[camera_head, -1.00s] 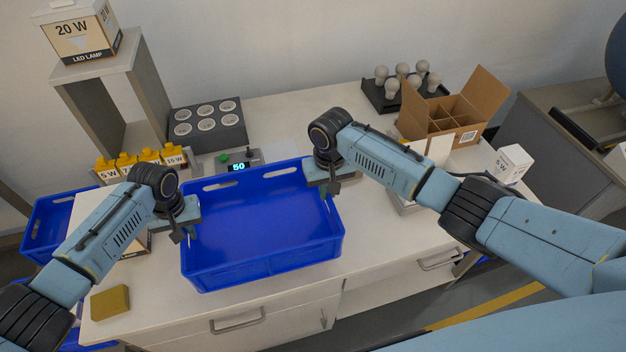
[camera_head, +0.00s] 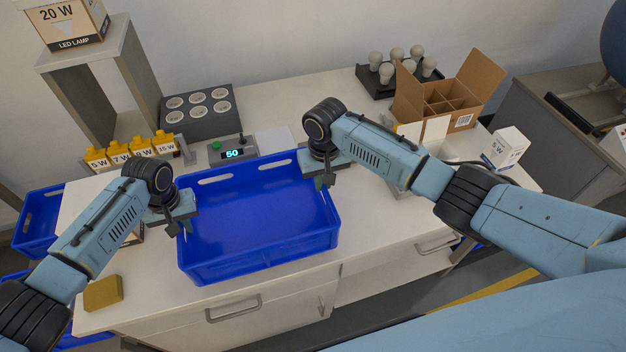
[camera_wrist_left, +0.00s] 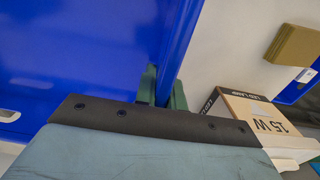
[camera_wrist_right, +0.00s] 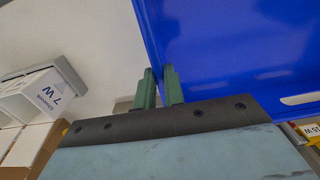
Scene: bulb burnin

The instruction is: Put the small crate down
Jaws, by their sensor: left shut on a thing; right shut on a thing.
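The small blue crate (camera_head: 262,262) is empty and held between my two grippers over the front part of the workbench. It looks about level; whether its bottom touches the bench top I cannot tell. My left gripper (camera_head: 183,222) is shut on the crate's left wall, and in the left wrist view its green fingers (camera_wrist_left: 162,88) pinch the blue wall. My right gripper (camera_head: 325,177) is shut on the right wall, and in the right wrist view its fingers (camera_wrist_right: 159,88) straddle that wall.
A cardboard divider box (camera_head: 450,100) and a bulb tray (camera_head: 385,82) are at back right. A yellow sponge (camera_head: 103,293) lies at front left.

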